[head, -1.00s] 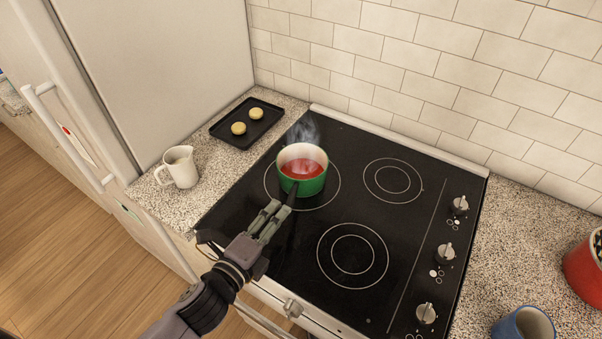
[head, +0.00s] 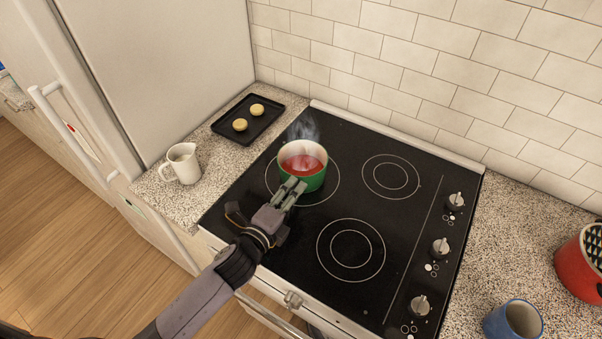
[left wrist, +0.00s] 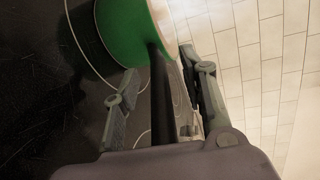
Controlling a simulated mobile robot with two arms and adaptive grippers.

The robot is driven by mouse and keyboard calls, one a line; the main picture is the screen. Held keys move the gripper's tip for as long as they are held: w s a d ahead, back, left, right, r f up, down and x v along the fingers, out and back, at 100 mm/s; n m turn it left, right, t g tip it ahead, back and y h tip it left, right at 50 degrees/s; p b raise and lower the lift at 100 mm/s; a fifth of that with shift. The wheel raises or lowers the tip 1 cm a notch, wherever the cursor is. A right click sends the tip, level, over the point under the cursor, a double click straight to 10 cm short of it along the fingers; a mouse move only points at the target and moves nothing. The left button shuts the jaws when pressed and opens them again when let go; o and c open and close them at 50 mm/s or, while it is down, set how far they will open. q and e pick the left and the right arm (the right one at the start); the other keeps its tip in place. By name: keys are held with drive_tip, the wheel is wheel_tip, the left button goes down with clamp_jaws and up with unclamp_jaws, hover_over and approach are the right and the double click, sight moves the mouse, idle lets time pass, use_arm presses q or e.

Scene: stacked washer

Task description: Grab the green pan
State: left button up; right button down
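The green pan (head: 313,182) sits upright on the back left burner of the black cooktop, holding steaming red contents. Its green side also shows at the top of the left wrist view (left wrist: 110,28). My left gripper (head: 293,186) is at the pan's near side, over its dark handle. In the left wrist view, the handle (left wrist: 157,75) runs between the two spread fingers, nearer the right one, with a clear gap to the left one. The left gripper is open around the handle. In the head view the gripper mostly hides the handle. My right gripper is not in view.
A white pitcher (head: 182,164) and a dark tray (head: 222,127) with two round pieces stand on the counter left of the cooktop (head: 300,240). A blue mug (head: 512,322) and a red container (head: 578,268) are at right. A tiled wall rises behind.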

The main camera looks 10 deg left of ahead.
use_arm(q)
clamp_jaws()
idle(0.8)
drive_tip(key=shift+r, duration=0.1)
